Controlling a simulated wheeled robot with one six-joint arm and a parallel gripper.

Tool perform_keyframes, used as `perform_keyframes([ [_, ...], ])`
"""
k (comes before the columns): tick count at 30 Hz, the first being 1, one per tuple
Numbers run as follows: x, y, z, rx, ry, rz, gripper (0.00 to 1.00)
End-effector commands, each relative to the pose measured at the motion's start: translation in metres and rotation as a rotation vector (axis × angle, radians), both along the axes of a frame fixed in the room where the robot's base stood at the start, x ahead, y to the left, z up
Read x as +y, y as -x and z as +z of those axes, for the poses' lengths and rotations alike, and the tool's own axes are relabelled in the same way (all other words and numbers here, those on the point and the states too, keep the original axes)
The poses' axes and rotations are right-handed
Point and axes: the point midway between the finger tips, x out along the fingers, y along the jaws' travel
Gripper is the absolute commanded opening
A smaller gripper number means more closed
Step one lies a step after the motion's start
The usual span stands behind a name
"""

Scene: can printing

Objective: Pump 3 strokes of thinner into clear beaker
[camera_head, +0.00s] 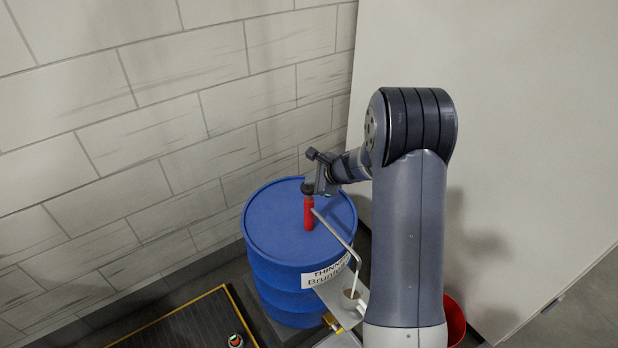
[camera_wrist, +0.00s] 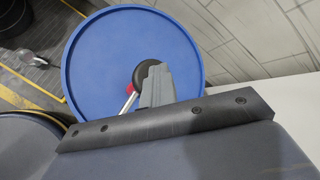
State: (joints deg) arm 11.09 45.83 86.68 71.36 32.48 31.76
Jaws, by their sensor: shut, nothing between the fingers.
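The blue thinner drum (camera_head: 265,225) stands upright, with a white label (camera_head: 325,272) on its front. A red hand pump (camera_head: 308,213) with a black top rises from its lid. A thin grey spout pipe (camera_head: 337,232) runs from the pump to the right and down over a small container (camera_head: 351,294), perhaps the beaker; its contents cannot be made out. My gripper (camera_head: 318,187) is at the pump's top, shut and empty. In the wrist view, my gripper's fingers (camera_wrist: 157,82) overlap the black pump knob (camera_wrist: 146,72); whether they touch is unclear.
The container is on a small light shelf (camera_head: 330,296) in front of the drum. A red bucket (camera_head: 455,322) stands at the lower right, partly behind my arm. A tiled wall (camera_head: 150,100) is behind the drum. A dark mat with a yellow edge (camera_head: 185,325) lies at the lower left.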

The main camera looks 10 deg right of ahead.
Motion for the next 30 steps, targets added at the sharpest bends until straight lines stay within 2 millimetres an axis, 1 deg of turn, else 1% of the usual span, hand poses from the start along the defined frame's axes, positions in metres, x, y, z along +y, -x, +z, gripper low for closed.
perform_keyframes([
  [1, 0.0, 0.001, -0.003, 0.003, 0.0, 0.0, 0.0],
  [30, 0.0, 0.001, -0.014, 0.004, 0.001, 0.0, 0.0],
])
